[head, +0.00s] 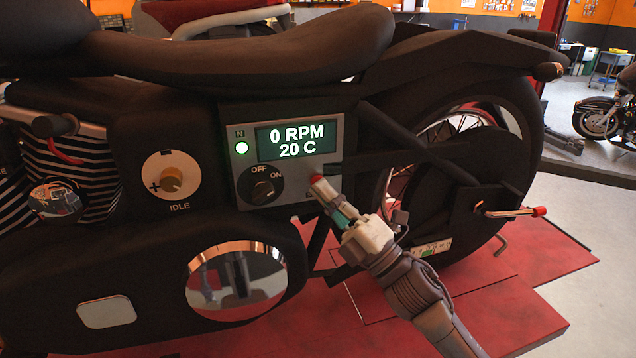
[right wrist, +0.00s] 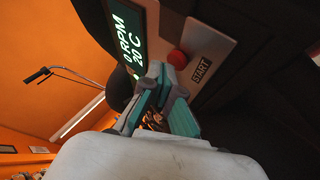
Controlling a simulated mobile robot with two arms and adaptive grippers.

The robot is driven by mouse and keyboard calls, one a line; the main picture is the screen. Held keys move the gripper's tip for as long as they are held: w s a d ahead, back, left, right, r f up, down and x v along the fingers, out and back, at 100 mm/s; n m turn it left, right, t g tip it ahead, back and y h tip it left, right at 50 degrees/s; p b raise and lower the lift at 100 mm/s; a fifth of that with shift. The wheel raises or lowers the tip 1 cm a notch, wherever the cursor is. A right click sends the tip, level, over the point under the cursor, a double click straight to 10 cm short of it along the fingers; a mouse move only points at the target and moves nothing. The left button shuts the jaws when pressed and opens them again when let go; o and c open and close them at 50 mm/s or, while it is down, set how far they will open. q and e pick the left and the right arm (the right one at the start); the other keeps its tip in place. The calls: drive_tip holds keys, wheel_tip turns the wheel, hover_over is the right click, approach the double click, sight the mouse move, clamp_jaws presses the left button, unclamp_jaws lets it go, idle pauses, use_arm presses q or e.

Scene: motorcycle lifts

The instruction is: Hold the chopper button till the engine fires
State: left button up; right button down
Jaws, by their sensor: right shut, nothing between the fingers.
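The dark chopper (head: 160,240) stands side-on in the head view. Its control panel (head: 244,130) has a lit screen (head: 297,140) reading 0 RPM and 20 C. My right gripper (head: 324,188) is shut and empty, its fingertips at the panel's lower right, by the red start button (head: 316,178). In the right wrist view the red button (right wrist: 177,58) sits above a START label (right wrist: 202,70), with the fingertips (right wrist: 158,74) close beside it. I cannot tell whether they touch it. My left gripper is not in view.
An idle knob (head: 171,179) is farther left. The bike stands over a red lift (head: 480,300).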

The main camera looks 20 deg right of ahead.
drive_tip(key=shift+w, duration=0.45)
idle(0.8)
drive_tip(key=shift+s, duration=0.85)
drive_tip(key=shift+f, duration=0.1)
drive_tip(key=s, duration=0.5)
drive_tip(key=shift+d, duration=0.1)
idle(0.4)
